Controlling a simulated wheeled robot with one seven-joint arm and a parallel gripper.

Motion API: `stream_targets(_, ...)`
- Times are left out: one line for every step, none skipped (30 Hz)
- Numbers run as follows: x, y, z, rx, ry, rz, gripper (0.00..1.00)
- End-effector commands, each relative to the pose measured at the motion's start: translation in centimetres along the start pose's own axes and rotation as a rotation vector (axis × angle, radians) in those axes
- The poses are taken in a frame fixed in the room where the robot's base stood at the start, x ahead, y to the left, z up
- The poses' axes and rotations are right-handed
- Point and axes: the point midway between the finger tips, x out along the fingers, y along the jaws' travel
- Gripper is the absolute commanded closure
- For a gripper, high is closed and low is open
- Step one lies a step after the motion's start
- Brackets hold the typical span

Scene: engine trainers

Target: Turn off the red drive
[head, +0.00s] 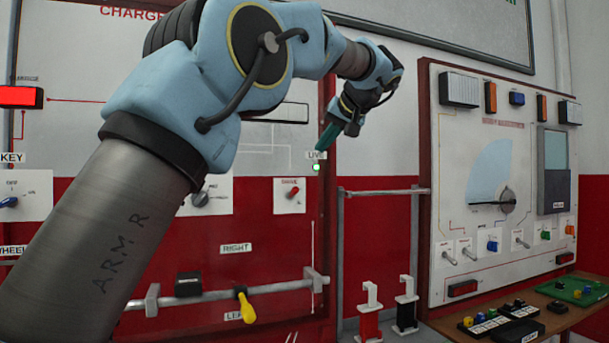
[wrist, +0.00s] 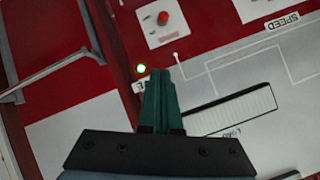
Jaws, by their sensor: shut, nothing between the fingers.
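The red drive is a small red knob (head: 291,193) on a white plate with a red label above it, on the left panel. It also shows in the wrist view as a red knob (wrist: 163,18) near the top edge. My gripper (head: 322,146) has its green fingers shut and empty, pointing down, up and to the right of the knob in the head view. In the wrist view the fingertips (wrist: 159,72) are together, below the knob in the picture and apart from it. The knob's exact setting is too small to tell.
A lit green lamp (head: 316,167) under the LIVE label is beside my fingertips. A grey knob (head: 201,198) is left of the drive plate. A rail with a yellow handle (head: 246,308) runs below. A second panel (head: 456,200) with switches stands to the right. My arm hides part of the left panel.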

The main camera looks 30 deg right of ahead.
Motion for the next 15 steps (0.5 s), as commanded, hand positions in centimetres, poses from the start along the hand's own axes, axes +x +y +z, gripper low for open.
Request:
stream_targets(0.3,0.0,0.0,0.001,-0.001,-0.001,1.0)
stream_targets(0.5,-0.1,0.0,0.001,-0.002,-0.002,1.0)
stream_targets(0.9,-0.1,0.0,0.001,-0.002,-0.002,1.0)
stream_targets(1.2,-0.1,0.0,0.001,-0.003,-0.002,1.0)
stream_targets(1.7,-0.1,0.0,0.002,-0.003,-0.003,1.0)
stream_targets(2.3,-0.1,0.0,0.001,-0.004,-0.003,1.0)
stream_targets(2.8,-0.2,0.0,0.001,-0.003,-0.003,1.0)
stream_targets(3.4,-0.2,-0.1,0.001,-0.004,-0.003,1.0)
stream_targets(4.2,-0.2,-0.1,0.001,-0.004,-0.003,1.0)
stream_targets(4.8,-0.2,-0.1,0.001,-0.004,-0.003,1.0)
stream_targets(5.5,-0.2,-0.1,0.001,-0.005,-0.004,1.0)
stream_targets(6.3,-0.2,-0.1,0.002,-0.004,-0.003,1.0)
stream_targets(6.9,-0.2,-0.1,0.002,-0.005,-0.003,1.0)
stream_targets(7.6,-0.2,-0.1,0.002,-0.004,-0.003,1.0)
stream_targets(8.4,-0.2,-0.1,0.002,-0.005,-0.003,1.0)
